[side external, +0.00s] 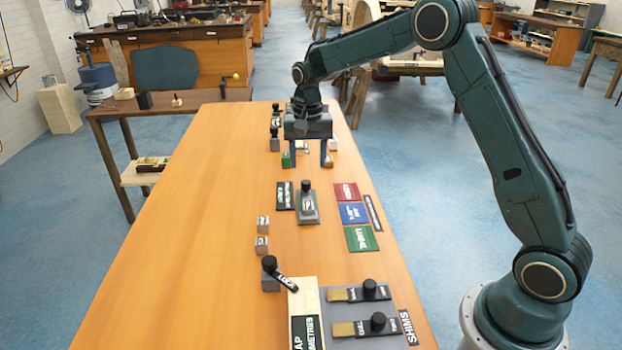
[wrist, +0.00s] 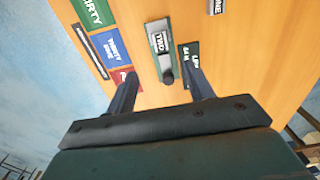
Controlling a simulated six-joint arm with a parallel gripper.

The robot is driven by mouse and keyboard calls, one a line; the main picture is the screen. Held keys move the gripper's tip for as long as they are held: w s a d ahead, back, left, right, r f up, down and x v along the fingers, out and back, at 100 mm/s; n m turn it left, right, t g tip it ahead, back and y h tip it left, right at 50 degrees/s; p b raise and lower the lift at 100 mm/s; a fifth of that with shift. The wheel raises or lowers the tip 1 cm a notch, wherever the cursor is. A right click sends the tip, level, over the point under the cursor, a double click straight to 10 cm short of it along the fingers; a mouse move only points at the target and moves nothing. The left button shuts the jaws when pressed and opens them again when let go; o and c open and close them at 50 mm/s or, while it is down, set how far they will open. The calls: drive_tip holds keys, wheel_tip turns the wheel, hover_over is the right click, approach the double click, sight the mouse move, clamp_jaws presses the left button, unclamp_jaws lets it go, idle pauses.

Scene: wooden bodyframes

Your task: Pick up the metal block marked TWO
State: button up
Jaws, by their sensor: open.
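The metal block marked TWO (wrist: 159,38) stands on a green base between two groups of label plates, with a black knob at its near end in the wrist view. The same block (side external: 307,204) shows near the middle of the table in the side view, its marking too small to read there. My gripper (side external: 308,160) is open and empty, fingers pointing down, farther along the table than the block. In the wrist view my two fingers (wrist: 163,80) are spread apart, with the knob just ahead of the gap between them.
Red (side external: 346,192), blue (side external: 353,213) and green (side external: 362,239) plates lie right of the block; a black plate (side external: 285,196) lies close on its left. Two small grey blocks (side external: 262,233) and a knobbed block (side external: 270,275) stand nearer the camera. The table's left side is clear.

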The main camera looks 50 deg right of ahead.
sight(308, 206)
drive_tip(key=shift+s+a+f, duration=0.1)
drive_tip(key=shift+s+f, duration=0.05)
drive_tip(key=shift+f, duration=6.75)
clamp_jaws()
drive_tip(key=shift+r, duration=0.15)
wheel_tip(308, 206, up, 20)
